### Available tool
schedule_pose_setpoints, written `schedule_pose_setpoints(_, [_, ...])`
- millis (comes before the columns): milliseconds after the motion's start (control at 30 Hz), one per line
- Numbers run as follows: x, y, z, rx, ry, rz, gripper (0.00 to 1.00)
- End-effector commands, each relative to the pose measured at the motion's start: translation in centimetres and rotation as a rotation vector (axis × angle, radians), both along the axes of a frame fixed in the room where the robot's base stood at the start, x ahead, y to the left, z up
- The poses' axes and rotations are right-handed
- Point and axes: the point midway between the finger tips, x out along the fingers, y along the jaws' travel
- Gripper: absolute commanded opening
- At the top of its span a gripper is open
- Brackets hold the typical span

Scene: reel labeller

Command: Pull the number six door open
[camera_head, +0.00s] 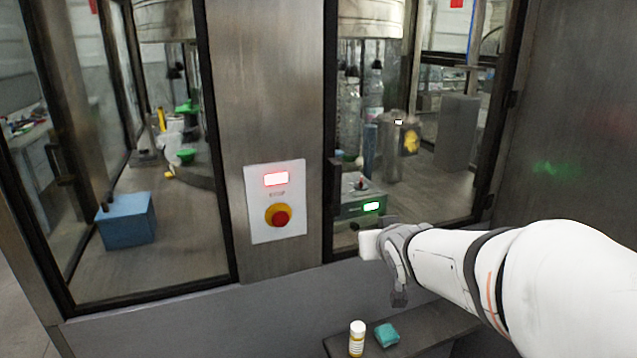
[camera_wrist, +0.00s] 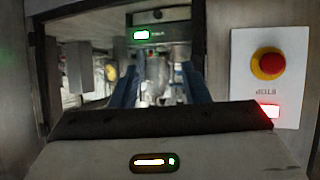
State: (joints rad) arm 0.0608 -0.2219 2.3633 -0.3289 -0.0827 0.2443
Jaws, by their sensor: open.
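A glass door (camera_head: 415,150) with a dark frame fills the right part of the machine front in the head view. No number six is readable on it. A dark handle (camera_head: 337,185) sits on its left frame, beside the steel post. The door looks shut. My gripper (camera_wrist: 160,88) shows two bluish fingers standing apart with nothing gripped between them in the wrist view. In the head view my arm reaches in from the right, and its end is in front of the door's lower left part, below and right of the handle; the fingertips are not clear there.
A white panel (camera_head: 275,201) with a red stop button (camera_head: 281,215) is on the post; the wrist view shows the button (camera_wrist: 268,63) too. Another glass panel (camera_head: 150,225) is left. A ledge (camera_head: 432,328) below bears a bottle (camera_head: 357,338) and a teal block (camera_head: 387,335).

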Motion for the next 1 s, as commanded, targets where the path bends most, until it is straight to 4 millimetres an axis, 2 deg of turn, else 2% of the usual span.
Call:
schedule_pose_setpoints(33, [1.9,0.3,0.4,0.009,-0.072,0.029,0.42])
schedule_pose_setpoints(100, [4.0,1.1,1.5,0.027,-0.178,0.081,0.42])
schedule_pose_setpoints(200, [6.2,2.3,2.8,0.061,-0.305,0.156,0.42])
schedule_pose_setpoints(400, [7.9,4.0,4.4,0.116,-0.452,0.265,0.42])
schedule_pose_setpoints(633, [9.3,4.8,4.9,0.131,-0.482,0.291,0.42])
schedule_pose_setpoints(1000, [14.4,6.3,4.9,0.130,-0.480,0.289,0.42])
